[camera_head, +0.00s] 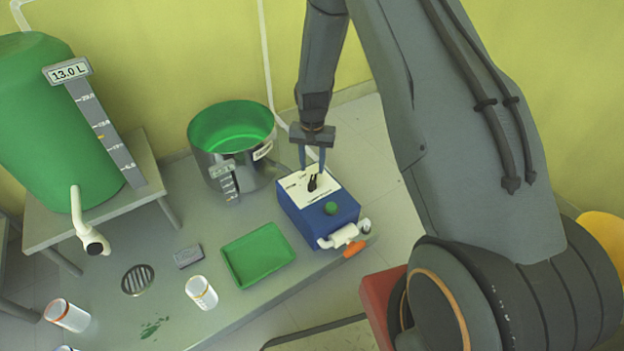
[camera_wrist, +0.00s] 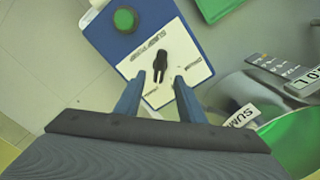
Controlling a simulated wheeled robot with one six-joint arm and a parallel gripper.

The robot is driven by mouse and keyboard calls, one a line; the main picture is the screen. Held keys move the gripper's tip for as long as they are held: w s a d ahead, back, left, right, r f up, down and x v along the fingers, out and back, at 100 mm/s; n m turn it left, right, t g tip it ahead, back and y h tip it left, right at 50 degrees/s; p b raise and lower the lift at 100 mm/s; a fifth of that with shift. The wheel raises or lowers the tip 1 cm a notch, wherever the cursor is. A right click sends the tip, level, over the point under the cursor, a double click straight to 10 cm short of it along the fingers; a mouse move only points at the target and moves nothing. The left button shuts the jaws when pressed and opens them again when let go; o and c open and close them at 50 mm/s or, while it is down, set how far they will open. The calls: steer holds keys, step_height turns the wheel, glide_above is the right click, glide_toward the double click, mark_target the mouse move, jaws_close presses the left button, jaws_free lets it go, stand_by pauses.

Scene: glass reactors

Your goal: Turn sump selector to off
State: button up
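The sump selector is a black knob (camera_head: 312,183) on the white top plate of a blue box (camera_head: 298,219). In the wrist view the knob (camera_wrist: 160,66) sits on the plate, whose printed labels are partly readable, including "SUMP". My gripper (camera_head: 313,170) is above the box, pointing down. In the wrist view its two blue fingers (camera_wrist: 156,100) are apart, with the knob just beyond and between their tips. I cannot tell whether they touch it. A green round button (camera_head: 331,208) is on the same box.
A steel pot (camera_head: 203,158) with green inside stands left of the box. A green tray (camera_head: 258,256) and a white cup (camera_head: 201,292) are on the grey bench. A green tank (camera_head: 50,120) stands at left.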

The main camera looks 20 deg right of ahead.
mark_target(312, 181)
step_height(312, 181, down, 6)
steer(key=shift+f+b, duration=0.15)
steer(key=shift+b, duration=0.8)
jaws_close()
